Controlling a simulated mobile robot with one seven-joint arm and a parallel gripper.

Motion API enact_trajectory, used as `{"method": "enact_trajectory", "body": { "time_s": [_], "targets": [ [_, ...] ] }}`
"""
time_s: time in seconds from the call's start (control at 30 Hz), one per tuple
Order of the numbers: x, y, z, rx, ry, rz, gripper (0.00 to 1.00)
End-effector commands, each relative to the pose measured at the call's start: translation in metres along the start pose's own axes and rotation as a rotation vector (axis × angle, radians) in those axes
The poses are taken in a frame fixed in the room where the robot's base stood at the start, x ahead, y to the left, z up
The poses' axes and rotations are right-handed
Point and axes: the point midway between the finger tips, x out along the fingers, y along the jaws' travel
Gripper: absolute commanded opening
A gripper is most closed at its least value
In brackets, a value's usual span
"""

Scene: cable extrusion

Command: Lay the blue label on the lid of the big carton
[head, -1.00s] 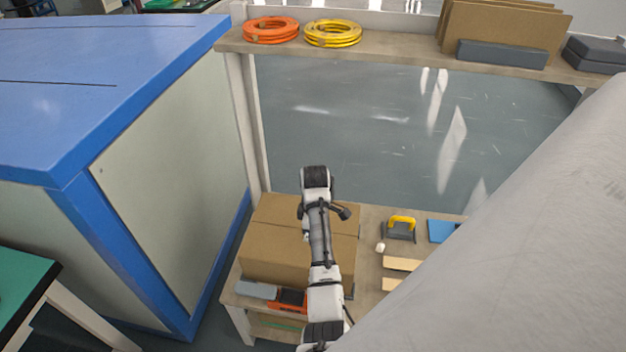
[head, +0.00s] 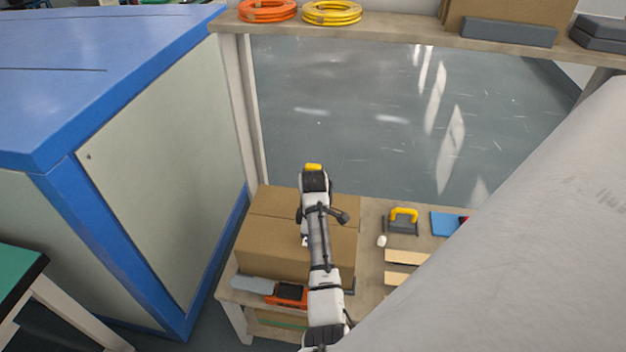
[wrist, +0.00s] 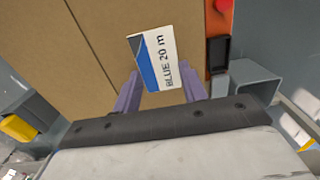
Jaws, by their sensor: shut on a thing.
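The big carton (head: 268,234) is a closed brown box on the bench, left of centre in the head view. In the wrist view its lid (wrist: 110,40), with a seam, fills much of the upper part. The blue label (wrist: 155,60) is a small white card with a blue side and the print "BLUE 20 m". My gripper (wrist: 160,90) is shut on its lower end between two purple fingers, and the card stands out over the lid. I cannot tell whether it touches the lid. In the head view my arm hides the fingers and label.
An orange tool (head: 287,293) and a grey piece (head: 252,285) lie in front of the carton. To its right are a yellow-handled tool (head: 403,218), wooden strips (head: 406,257) and a blue item (head: 444,223). A shelf with orange (head: 267,10) and yellow (head: 331,12) coils stands above.

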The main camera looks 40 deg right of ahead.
Motion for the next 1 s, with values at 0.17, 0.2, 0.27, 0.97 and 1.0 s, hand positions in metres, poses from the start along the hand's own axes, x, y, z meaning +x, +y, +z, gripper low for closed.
{"method": "enact_trajectory", "body": {
  "time_s": [0.17,0.2,0.27,0.97,1.0],
  "targets": [
    [0.003,0.0,0.0,0.0,0.0,-0.001,0.29],
    [0.003,0.0,0.0,0.0,0.0,-0.001,0.29],
    [0.005,0.0,0.0,0.0,0.0,-0.001,0.29],
    [0.013,0.0,0.0,0.0,0.0,0.0,0.68],
    [0.013,0.0,0.0,0.0,0.0,0.0,0.68]
  ]
}}
